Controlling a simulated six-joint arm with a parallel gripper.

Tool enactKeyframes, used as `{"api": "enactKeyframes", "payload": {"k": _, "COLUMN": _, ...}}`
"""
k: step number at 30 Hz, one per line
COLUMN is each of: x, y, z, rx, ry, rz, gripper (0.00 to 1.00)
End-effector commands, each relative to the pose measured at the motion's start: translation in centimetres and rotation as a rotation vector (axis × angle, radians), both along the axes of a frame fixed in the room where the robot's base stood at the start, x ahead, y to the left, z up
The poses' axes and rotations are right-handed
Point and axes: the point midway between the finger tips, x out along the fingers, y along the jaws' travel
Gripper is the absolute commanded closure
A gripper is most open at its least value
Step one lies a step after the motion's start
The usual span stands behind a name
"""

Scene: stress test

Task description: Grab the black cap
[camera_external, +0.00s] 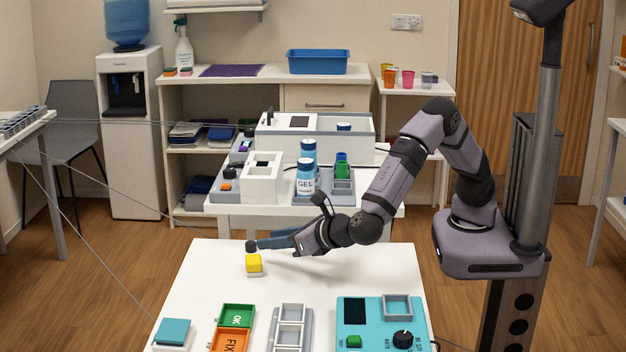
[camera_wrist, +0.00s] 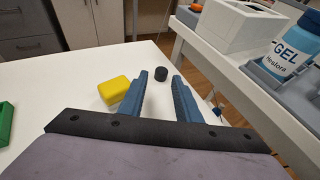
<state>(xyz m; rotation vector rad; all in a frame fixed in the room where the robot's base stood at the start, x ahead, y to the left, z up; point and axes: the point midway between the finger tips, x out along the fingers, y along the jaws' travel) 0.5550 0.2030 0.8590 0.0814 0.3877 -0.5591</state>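The black cap (camera_wrist: 161,73) is a small dark cylinder standing on the white table. In the wrist view it shows just beyond the gap between the fingertips. In the external view the black cap (camera_external: 251,246) is at the table's far left part, just left of the fingertips. My gripper (camera_external: 262,244) reaches in low from the right, its blue fingers near the tabletop. In the wrist view my gripper (camera_wrist: 160,78) is open, with nothing between its fingers. I cannot tell whether the fingertips touch the cap.
A yellow block (camera_external: 254,265) is close to the cap; in the wrist view the yellow block (camera_wrist: 114,91) is beside the left finger. Green and orange boxes, a grey tray (camera_external: 290,328) and a teal device (camera_external: 374,318) occupy the near table (camera_external: 330,275). A second table stands behind.

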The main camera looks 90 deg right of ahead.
Motion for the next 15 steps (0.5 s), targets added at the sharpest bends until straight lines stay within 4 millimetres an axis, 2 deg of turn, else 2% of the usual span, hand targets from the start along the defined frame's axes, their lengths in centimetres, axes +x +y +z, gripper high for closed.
{"api": "enactKeyframes", "payload": {"k": 15, "x": 2.2, "y": -1.9, "z": -1.4, "rx": 0.001, "ry": 0.003, "rz": -0.006, "gripper": 0.69}}
